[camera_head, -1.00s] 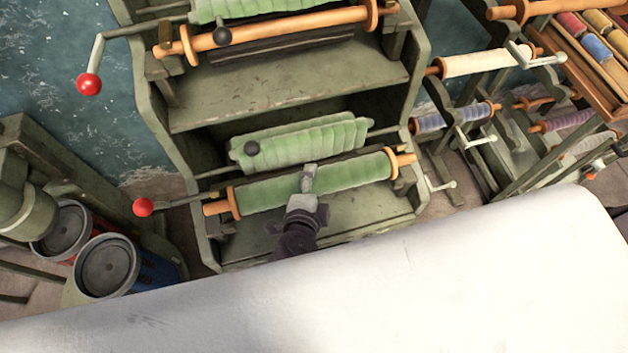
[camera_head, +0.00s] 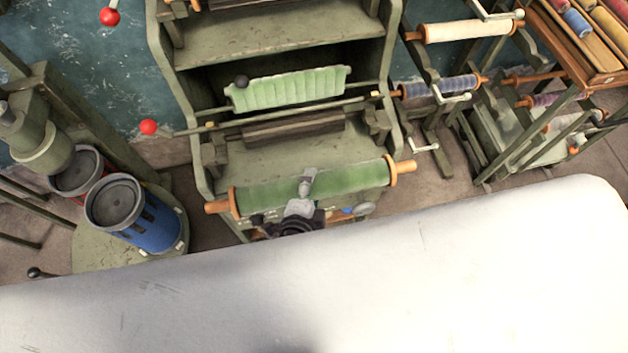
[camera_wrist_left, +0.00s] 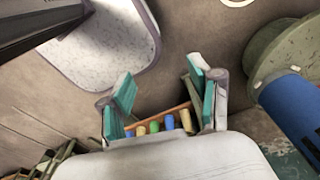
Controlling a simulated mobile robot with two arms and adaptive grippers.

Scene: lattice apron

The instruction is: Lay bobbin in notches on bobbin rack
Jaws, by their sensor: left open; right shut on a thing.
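My right gripper (camera_head: 304,186) is shut on the middle of the green bobbin (camera_head: 350,180), a long roll with orange flanges and ends. The bobbin is held roughly level, in front of the green wooden frame (camera_head: 185,130) and apart from its crank rod. A rack (camera_head: 425,75) at the right carries a cream bobbin (camera_head: 465,31) and a blue one (camera_head: 440,88); I cannot tell whether it is the bobbin rack. My left gripper (camera_wrist_left: 160,95) is open and empty in the left wrist view; it does not show in the head view.
Red-knobbed cranks (camera_head: 148,127) stick out left of the frame. A blue canister (camera_head: 150,225) stands at the left. A tray of coloured spools (camera_head: 590,45) is at the top right. A large white surface (camera_head: 420,285) fills the foreground.

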